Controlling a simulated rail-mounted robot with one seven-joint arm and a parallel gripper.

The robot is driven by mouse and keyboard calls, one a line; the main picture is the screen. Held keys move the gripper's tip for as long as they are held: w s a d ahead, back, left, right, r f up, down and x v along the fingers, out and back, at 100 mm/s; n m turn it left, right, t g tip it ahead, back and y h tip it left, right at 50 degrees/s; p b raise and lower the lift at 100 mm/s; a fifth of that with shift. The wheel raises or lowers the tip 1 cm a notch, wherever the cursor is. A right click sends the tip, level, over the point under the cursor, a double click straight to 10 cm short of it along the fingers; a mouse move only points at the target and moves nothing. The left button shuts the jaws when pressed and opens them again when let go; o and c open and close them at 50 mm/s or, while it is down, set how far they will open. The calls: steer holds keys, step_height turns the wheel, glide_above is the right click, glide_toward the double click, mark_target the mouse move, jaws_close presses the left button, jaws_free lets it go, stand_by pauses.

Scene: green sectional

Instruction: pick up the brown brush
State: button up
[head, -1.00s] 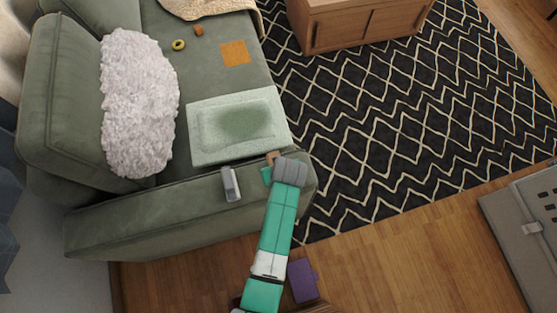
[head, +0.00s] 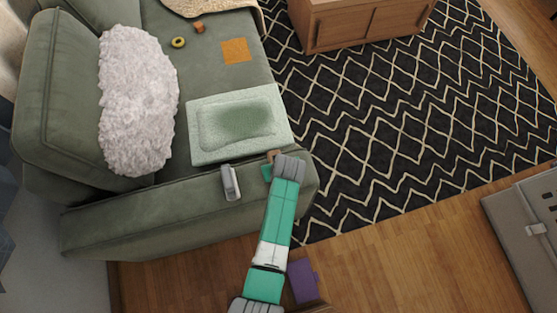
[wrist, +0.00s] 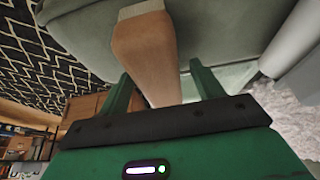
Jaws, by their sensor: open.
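The brown brush (wrist: 147,52) fills the upper middle of the wrist view, with a pale end at the top. Its narrower end runs down between my gripper's two green fingers, with visible gaps on both sides. In the head view only a small brown bit of the brush (head: 271,154) shows by the sofa's arm, mostly hidden by my arm. My gripper (wrist: 161,72) is open around the brush; in the head view its green part (head: 266,172) is over the front end of the armrest.
A pale green tray-like piece (head: 205,155) lies just behind. A white fluffy pillow (head: 137,100) is farther left. A purple item (head: 302,282) is beside my arm, low down.

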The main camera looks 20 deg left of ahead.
steer(key=c, duration=1.1)
steer(key=shift+r+p, duration=0.3)
steer(key=shift+r, duration=0.3)
steer(key=v, duration=0.1)
steer(key=p+v, duration=0.1)
steer(key=v, duration=0.1)
steer(key=shift+w+a+r, duration=0.15)
steer(key=shift+a+r, duration=0.05)
steer(key=shift+r, duration=0.05)
steer(key=s+d+p, duration=0.1)
steer(key=s+d, duration=0.2)
steer(key=s, duration=0.3)
steer(key=s+d+r+p, duration=0.1)
steer(key=s+d, duration=0.3)
steer(key=s, duration=0.3)
steer(key=shift+s+p, duration=0.3)
steer(key=shift+p, duration=0.05)
steer(key=shift+d, duration=0.1)
